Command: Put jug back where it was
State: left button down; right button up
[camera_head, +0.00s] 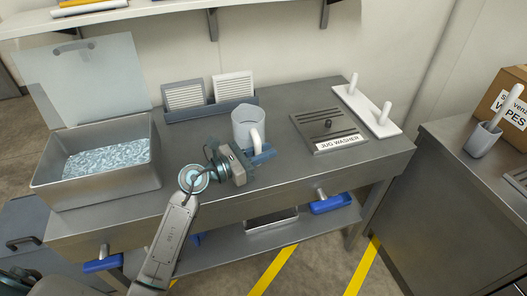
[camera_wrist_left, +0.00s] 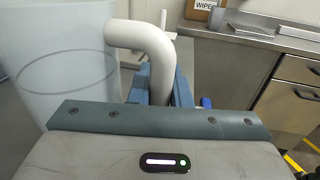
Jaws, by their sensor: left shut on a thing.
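The jug (camera_head: 245,124) is a pale translucent cup with a white handle, upright on or just above the steel table, left of the jug washer (camera_head: 328,128). My left gripper (camera_head: 262,154) is shut on the jug's handle. In the left wrist view the jug (camera_wrist_left: 58,62) fills the left side, and its white handle (camera_wrist_left: 150,45) runs down between the blue fingers. The gripper body hides the lower handle. I cannot tell whether the jug's base touches the table. My right gripper is not in view.
A steel bin of ice (camera_head: 95,185) with its lid raised stands at the left. A white board with two pegs (camera_head: 368,112) lies at the right. The front strip of table (camera_head: 290,172) is clear.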

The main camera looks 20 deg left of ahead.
pick_arm(q)
jog(key=shift+f, duration=0.1)
jog(key=c, duration=1.3)
grip_release()
jog(key=shift+c, duration=0.2)
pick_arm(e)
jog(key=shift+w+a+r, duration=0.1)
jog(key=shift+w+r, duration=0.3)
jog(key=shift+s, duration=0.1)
